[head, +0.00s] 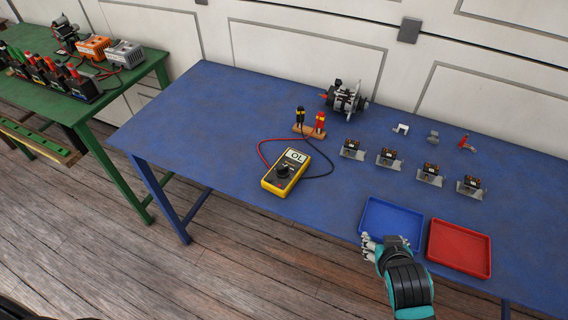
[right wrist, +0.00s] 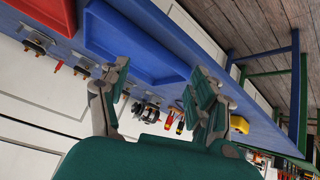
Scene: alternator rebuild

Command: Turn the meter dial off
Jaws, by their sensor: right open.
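In the right wrist view the meter (right wrist: 239,124) shows small beyond the fingers. My right gripper (head: 381,242) is open and empty at the table's front edge, by the blue tray, right of the meter and apart from it. Its spread fingers show in the right wrist view (right wrist: 160,95). My left gripper is not in view.
A blue tray (head: 365,218) and a red tray (head: 488,255) stand at the front right. Several small parts on metal brackets (head: 388,158) stand behind them, and an alternator assembly (head: 346,98) at the back. The table's left part is clear.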

